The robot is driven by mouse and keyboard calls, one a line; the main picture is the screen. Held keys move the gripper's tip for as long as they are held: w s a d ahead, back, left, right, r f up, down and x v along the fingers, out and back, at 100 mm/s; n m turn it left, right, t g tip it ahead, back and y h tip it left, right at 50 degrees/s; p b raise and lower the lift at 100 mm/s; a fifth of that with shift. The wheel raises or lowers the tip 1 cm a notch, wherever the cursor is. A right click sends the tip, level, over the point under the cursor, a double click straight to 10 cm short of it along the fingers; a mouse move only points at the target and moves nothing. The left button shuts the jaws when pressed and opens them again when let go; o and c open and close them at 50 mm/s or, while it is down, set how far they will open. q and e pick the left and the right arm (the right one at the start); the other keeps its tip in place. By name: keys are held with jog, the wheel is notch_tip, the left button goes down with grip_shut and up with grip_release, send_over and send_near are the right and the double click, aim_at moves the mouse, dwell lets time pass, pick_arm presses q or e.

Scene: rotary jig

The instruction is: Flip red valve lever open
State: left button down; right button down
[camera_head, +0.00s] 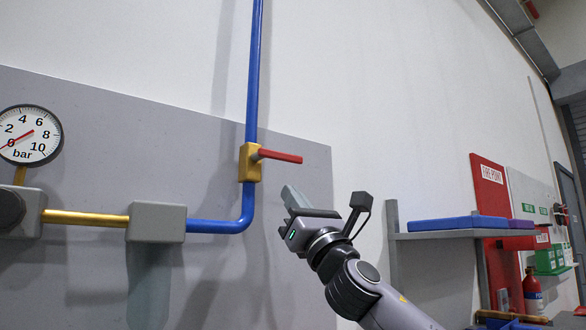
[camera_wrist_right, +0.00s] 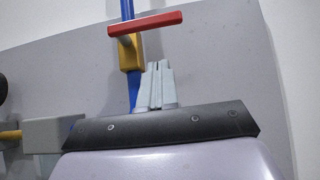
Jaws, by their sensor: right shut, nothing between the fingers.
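The red valve lever (camera_head: 280,156) sticks out to the right from the yellow valve body (camera_head: 249,163) on the blue vertical pipe (camera_head: 253,70). It lies roughly level, across the pipe. My right gripper (camera_head: 287,190) is just below the lever's right end, apart from it, with its fingers shut and empty. In the right wrist view the lever (camera_wrist_right: 146,23) crosses above the closed fingertips (camera_wrist_right: 158,63), with a small gap, and the yellow valve body (camera_wrist_right: 129,52) is behind to the left. My left gripper is not in view.
A pressure gauge (camera_head: 30,134) with a red needle near 0 is at the left. A brass pipe (camera_head: 85,218) and grey box (camera_head: 156,222) join the blue pipe. A shelf (camera_head: 465,233) with blue and purple items stands at the right. The space around the lever is clear.

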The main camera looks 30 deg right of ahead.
aim_at(281, 156)
jog(key=r+p, duration=0.1)
jog(key=r, duration=0.3)
jog(key=shift+w+r, duration=0.15)
jog(key=shift+w, duration=0.05)
jog(key=shift+p, duration=0.35)
